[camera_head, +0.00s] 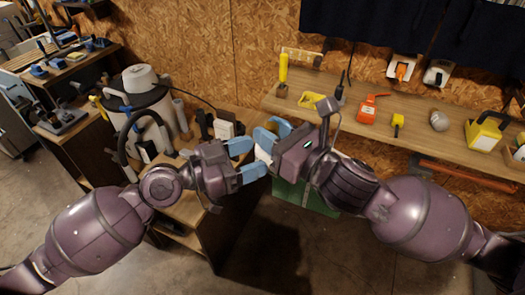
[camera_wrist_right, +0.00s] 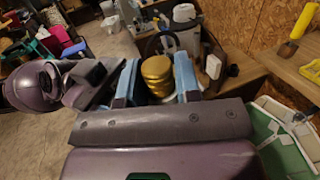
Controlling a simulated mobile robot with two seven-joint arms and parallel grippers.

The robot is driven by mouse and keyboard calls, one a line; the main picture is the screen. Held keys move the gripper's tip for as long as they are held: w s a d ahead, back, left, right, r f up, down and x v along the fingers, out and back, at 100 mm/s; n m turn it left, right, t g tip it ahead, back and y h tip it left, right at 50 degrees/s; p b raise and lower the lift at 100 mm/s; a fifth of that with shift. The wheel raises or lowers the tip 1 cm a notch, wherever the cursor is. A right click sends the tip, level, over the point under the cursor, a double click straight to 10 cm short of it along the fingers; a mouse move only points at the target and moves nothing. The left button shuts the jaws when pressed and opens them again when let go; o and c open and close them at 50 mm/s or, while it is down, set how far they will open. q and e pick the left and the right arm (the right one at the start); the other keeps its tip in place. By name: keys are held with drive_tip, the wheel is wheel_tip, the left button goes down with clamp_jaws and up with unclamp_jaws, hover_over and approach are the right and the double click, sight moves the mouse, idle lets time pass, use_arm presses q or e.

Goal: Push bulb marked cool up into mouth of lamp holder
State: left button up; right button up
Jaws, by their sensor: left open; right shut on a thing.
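My right gripper (camera_head: 267,136) is shut on a bulb. In the right wrist view, the bulb's ribbed gold screw base (camera_wrist_right: 157,72) stands between the two blue fingers (camera_wrist_right: 156,85). In the head view a small white part of the bulb (camera_head: 264,151) shows by the fingers. Its "cool" mark cannot be read. My left gripper (camera_head: 245,160) is open, its blue fingertips pointing right, close to the right gripper and the bulb. Contact cannot be told. I cannot pick out a lamp holder with certainty in either view.
A green box (camera_head: 318,203) is below my right gripper.

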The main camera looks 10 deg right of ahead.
sight(257, 155)
use_arm(q)
drive_tip(key=shift+x, duration=1.55)
drive_tip(key=c, duration=0.5)
drive_tip(key=shift+c, duration=0.3)
use_arm(e)
drive_tip(key=o, duration=1.1)
